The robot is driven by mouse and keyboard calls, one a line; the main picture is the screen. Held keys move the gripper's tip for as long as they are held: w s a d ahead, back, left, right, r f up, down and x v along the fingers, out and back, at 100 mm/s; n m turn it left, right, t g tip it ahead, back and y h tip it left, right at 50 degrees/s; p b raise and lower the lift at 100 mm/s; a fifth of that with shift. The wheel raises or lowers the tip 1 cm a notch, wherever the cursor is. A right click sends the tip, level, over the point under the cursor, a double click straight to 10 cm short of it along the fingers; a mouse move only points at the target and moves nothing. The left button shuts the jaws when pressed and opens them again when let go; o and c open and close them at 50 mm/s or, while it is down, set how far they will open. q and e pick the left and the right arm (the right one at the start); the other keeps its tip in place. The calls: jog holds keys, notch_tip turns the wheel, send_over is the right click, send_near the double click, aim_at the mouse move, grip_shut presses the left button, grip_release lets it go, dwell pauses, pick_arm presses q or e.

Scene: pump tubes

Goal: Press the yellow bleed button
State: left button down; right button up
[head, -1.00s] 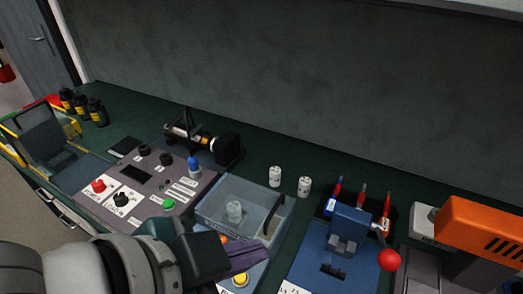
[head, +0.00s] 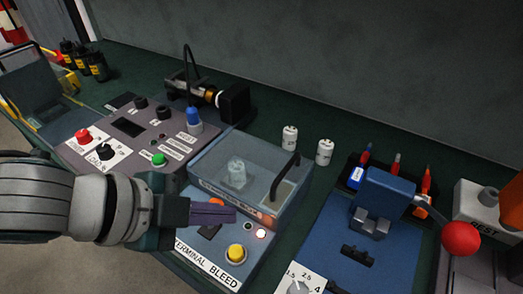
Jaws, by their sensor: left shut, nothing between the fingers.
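The yellow bleed button (head: 236,253) sits on the blue panel above the "TERMINAL BLEED" label (head: 205,267). My left gripper (head: 234,214) reaches in from the left, its purple fingers shut and empty. In the picture the fingertips lie just above the yellow button, apart from it; their height over the panel is hard to judge. An orange button (head: 216,202) is partly hidden behind the fingers. My right gripper is not in view.
A clear-lidded box (head: 205,160) with a black handle stands directly behind the panel, holding a clear cup. A grey control panel (head: 120,125) with knobs and buttons is at the left. A blue fixture (head: 385,195) with a red-ball lever (head: 460,238) is at the right.

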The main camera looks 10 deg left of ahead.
pick_arm(q)
jog(key=shift+f, duration=0.1)
jog(key=b, duration=0.8)
send_over(239, 248)
jog(key=s+a, duration=0.1)
jog(key=s, duration=0.1)
jog(key=f, duration=0.7)
jog(key=shift+w+a+f, duration=0.1)
jog(key=shift+w+a, duration=0.1)
jog(key=shift+w, duration=0.05)
jog(key=shift+f+b, duration=0.3)
jog(key=shift+f, duration=0.45)
jog(key=shift+f, duration=0.4)
jog(key=shift+f+b, duration=0.65)
dwell(0.7)
jog(key=shift+r, duration=0.1)
jog(key=shift+r+p, duration=1)
jog(key=shift+p, duration=0.2)
